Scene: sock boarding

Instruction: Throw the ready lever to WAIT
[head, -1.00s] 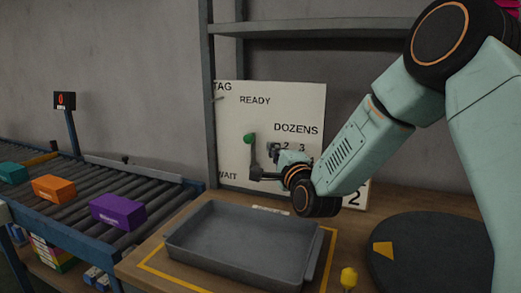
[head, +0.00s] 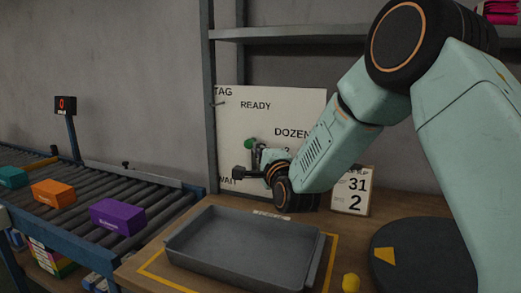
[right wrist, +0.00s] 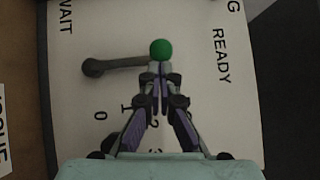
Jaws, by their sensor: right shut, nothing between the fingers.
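The ready lever has a green knob (head: 249,143) and a dark arm, and it is on the white board (head: 232,120) under the READY label. In the right wrist view the lever arm (right wrist: 120,65) runs from its dark pivot towards the READY side, with the green knob (right wrist: 161,50) at its end. WAIT (right wrist: 65,17) is on the opposite side. My right gripper (right wrist: 161,72) is shut and empty, its fingertips close beside the knob; I cannot tell if they touch. In the head view the right gripper (head: 258,149) partly covers the lever. My left gripper is not in view.
A grey tray (head: 205,279) sits on the wooden bench below the board. A conveyor (head: 75,215) with coloured boxes runs at left. A card reading 31 and 2 (head: 351,190) and a dark round plate (head: 430,262) are at right. A shelf post stands left of the board.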

